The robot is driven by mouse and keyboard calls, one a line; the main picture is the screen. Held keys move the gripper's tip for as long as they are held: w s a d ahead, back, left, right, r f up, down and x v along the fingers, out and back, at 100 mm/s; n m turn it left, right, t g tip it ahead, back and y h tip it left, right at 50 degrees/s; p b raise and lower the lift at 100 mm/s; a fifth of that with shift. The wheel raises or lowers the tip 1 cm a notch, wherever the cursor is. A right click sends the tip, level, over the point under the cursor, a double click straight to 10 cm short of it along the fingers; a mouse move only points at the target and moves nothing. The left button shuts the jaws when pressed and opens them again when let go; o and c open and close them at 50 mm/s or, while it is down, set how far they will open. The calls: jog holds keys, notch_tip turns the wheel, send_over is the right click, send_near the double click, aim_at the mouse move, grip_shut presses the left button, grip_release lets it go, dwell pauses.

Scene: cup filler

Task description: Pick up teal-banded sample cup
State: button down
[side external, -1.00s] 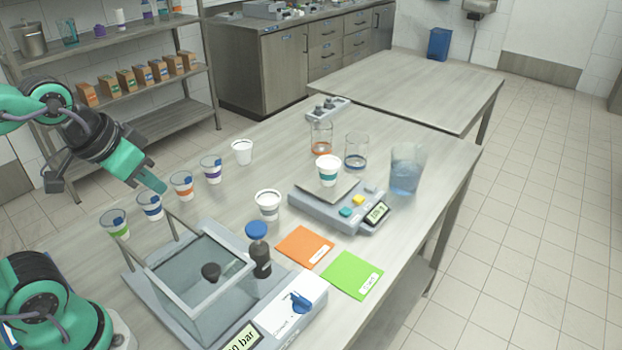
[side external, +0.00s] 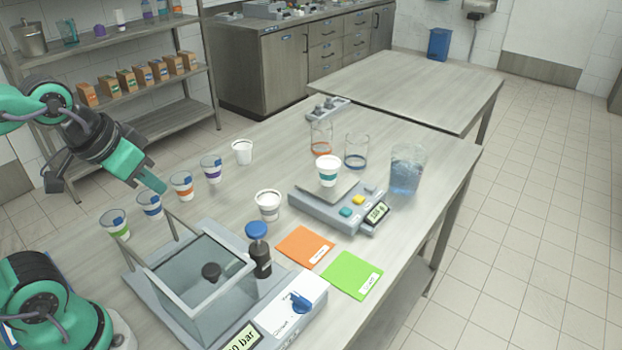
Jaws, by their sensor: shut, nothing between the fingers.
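The teal-banded sample cup (side external: 328,171) is white and stands upright on the pan of the grey weighing scale (side external: 328,209), right of the table's middle. My gripper (side external: 160,190) is at the left, above the row of banded cups near the blue-banded cup (side external: 150,205). It is shut and empty, well apart from the teal-banded cup. Its fingertips are small in this view.
Cups with green (side external: 115,224), orange (side external: 182,186) and purple (side external: 211,169) bands stand at the left. A glass-walled chamber (side external: 200,285), dark bottle (side external: 258,250), white cup (side external: 268,205) and water beaker (side external: 406,170) stand around the scale. Orange (side external: 304,246) and green (side external: 352,276) cards lie in front.

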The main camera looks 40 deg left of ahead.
dwell(0.4)
jog(key=shift+c, duration=2.2)
grip_release()
